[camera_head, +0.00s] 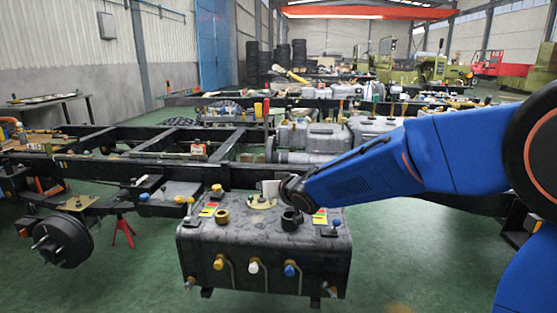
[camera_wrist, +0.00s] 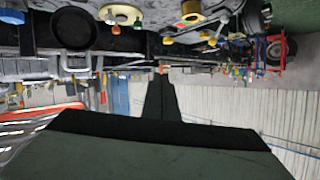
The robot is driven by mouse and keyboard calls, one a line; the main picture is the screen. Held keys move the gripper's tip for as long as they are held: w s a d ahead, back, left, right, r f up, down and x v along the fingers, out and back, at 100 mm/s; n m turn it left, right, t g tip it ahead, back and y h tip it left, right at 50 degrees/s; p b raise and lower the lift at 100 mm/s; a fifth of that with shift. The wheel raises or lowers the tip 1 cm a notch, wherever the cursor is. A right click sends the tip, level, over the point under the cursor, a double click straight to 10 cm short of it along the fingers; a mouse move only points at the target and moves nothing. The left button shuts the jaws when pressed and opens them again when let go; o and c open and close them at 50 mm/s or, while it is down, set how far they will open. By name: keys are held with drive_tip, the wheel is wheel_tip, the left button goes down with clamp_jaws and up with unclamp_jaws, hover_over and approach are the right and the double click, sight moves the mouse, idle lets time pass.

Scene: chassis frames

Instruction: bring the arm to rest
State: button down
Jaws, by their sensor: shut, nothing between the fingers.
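My blue arm (camera_head: 375,172) reaches in from the right in the head view, its dark wrist end above a dark grey tank (camera_head: 262,277). The fingers cannot be made out clearly there. In the wrist view my gripper (camera_wrist: 161,76) is a dark shape in the lower middle, its fingers together with nothing between them. The wrist picture is upside down, with the tank's top and its fittings along the upper edge. A gap shows between the fingertips and the tank in that view.
The tank carries a brass neck (camera_head: 222,217), a black neck (camera_head: 291,221) and coloured caps. A black chassis frame (camera_head: 130,168) runs behind it. A wheel hub (camera_head: 62,240) and a red stand (camera_head: 122,232) are at left. Green floor (camera_head: 130,285) in front is clear.

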drive_tip(key=s+d+m+g+h, duration=0.1)
drive_tip(key=s+d+h, duration=0.1)
drive_tip(key=s+d, duration=0.5)
drive_tip(key=s+d+m+h, duration=0.1)
drive_tip(key=s+d+h, duration=0.25)
drive_tip(key=d, duration=0.75)
drive_tip(key=s+d+m+g+h, duration=0.1)
drive_tip(key=s+d, duration=0.5)
drive_tip(key=d, duration=0.3)
drive_tip(key=s+d+f+g, duration=0.1)
drive_tip(key=s+d+f, duration=0.1)
drive_tip(key=s, duration=0.6)
drive_tip(key=s+d+f+m+g+h, duration=0.1)
drive_tip(key=s+d+f+g, duration=0.1)
drive_tip(key=s, duration=0.7)
drive_tip(key=s+d+f+g, duration=0.1)
drive_tip(key=s+d+f, duration=0.2)
drive_tip(key=s, duration=0.6)
drive_tip(key=shift+d+f+m+g, duration=0.3)
drive_tip(key=shift+d+f+m, duration=0.1)
drive_tip(key=shift+d, duration=0.55)
drive_tip(key=c, duration=2.4)
unclamp_jaws()
drive_tip(key=shift+w+r+h, duration=0.1)
drive_tip(key=shift+h, duration=0.15)
drive_tip(key=shift+c, duration=0.2)
